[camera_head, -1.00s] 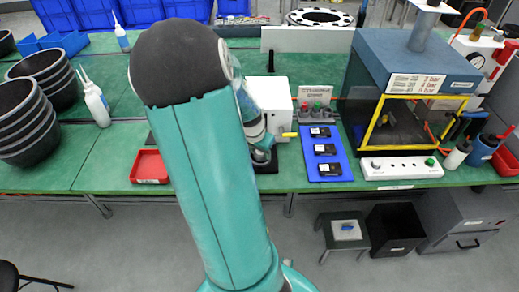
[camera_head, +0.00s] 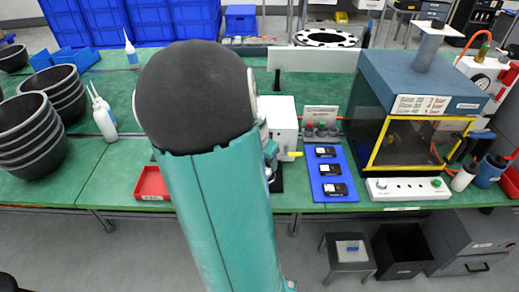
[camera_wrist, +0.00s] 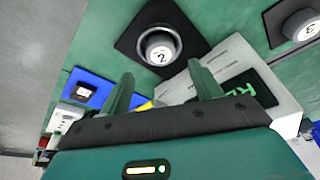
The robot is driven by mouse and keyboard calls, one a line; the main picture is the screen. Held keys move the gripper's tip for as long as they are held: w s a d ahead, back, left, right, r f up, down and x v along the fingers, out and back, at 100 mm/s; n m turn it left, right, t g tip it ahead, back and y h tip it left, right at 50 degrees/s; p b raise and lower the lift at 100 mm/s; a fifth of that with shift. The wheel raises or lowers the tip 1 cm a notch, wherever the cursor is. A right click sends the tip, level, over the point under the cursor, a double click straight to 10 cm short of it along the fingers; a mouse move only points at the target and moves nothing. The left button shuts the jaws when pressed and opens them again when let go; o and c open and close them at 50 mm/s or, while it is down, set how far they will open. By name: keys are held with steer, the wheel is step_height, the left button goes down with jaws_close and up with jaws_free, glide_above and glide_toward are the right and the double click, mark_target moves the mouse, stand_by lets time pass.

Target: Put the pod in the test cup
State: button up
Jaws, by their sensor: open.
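My gripper (camera_wrist: 160,72) is open in the wrist view, with its two green fingers apart and nothing seen between them. Beyond the fingertips, a round grey piece with a white top marked 2 (camera_wrist: 160,45) sits on a black square plate (camera_wrist: 127,42). A similar round piece marked 3 (camera_wrist: 301,24) is at the upper right. I cannot tell whether these are pods, cups or pods in cups. In the head view my arm hides most of the gripper and the bench there. Several small capped pieces (camera_head: 320,130) stand behind the blue tray.
A white box with a yellow lever (camera_head: 280,122) stands beside my arm. A blue tray (camera_head: 331,197) holds three black devices. A red tray (camera_head: 151,184) lies to the left, and a yellow-framed chamber (camera_head: 410,140) stands to the right.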

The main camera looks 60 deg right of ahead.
steer(key=v, duration=0.6)
steer(key=shift+r, duration=0.4)
steer(key=shift+w+a, duration=0.15)
steer(key=shift+a, duration=0.05)
steer(key=w+a+r+n+t+y, duration=0.1)
steer(key=w+a+r+n+t, duration=0.25)
steer(key=a, duration=0.55)
steer(key=w+a+r+n+y, duration=0.1)
steer(key=w+a+r+n, duration=0.1)
steer(key=w+a+n, duration=0.6)
steer(key=s+a+r+n+t, duration=0.1)
steer(key=a+n, duration=0.3)
steer(key=a, duration=0.7)
steer(key=s+a+r+n+t+y, duration=0.1)
steer(key=s+a+r+n, duration=0.2)
steer(key=a, duration=0.8)
steer(key=shift+s+r+n, duration=0.35)
steer(key=shift+s+r, duration=0.25)
steer(key=shift+r, duration=0.05)
steer(key=shift+t, duration=0.25)
